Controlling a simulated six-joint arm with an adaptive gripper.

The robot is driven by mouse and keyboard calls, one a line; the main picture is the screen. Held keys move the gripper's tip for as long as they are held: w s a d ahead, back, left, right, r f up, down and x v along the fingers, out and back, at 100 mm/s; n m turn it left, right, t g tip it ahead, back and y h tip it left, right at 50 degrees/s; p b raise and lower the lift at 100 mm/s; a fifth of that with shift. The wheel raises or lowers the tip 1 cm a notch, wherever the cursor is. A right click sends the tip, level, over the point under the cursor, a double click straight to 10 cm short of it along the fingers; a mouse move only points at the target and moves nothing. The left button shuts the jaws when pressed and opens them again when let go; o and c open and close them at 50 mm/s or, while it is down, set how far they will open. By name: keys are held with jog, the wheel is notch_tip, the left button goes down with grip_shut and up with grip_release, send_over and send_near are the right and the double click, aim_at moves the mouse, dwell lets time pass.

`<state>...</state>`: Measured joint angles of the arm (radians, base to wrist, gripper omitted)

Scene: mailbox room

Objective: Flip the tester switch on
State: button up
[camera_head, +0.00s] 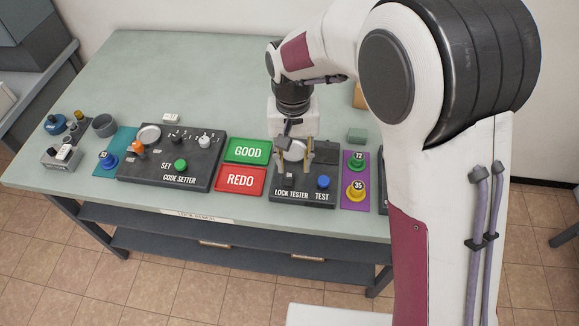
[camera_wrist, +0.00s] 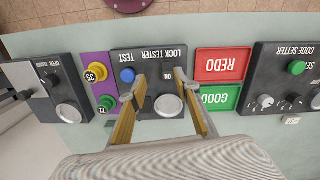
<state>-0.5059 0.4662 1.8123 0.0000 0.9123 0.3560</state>
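The lock tester (camera_head: 306,200) is a dark box at the front edge of the table, right of the red REDO pad. Its front bears the labels LOCK TESTER and TEST, a blue button (camera_head: 323,182) and a small ON mark. The tester switch near the ON mark is small and dark, and its position cannot be made out. My gripper (camera_head: 294,160) is open above the box, its fingers pointing down. In the wrist view my gripper (camera_wrist: 160,79) spans the ON mark, with the round silver part (camera_wrist: 168,106) of the lock tester (camera_wrist: 150,62) showing between the fingers. Nothing is held.
Left of the tester lie the green GOOD pad (camera_head: 248,150) and red REDO pad (camera_head: 240,181), then the code setter (camera_head: 172,168). The table's back is mostly clear.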

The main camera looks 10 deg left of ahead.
aim_at(289, 174)
jog(key=shift+w+a+r+m+t, duration=0.15)
jog(key=shift+w+a+r+m, duration=0.25)
jog(key=shift+w, duration=0.2)
jog(key=shift+w+a+r+m+t, duration=0.15)
jog(key=shift+w+a+r+m, duration=0.1)
jog(key=shift+w+m, duration=0.3)
jog(key=shift+f, duration=0.15)
jog(key=shift+f, duration=3.85)
grip_shut()
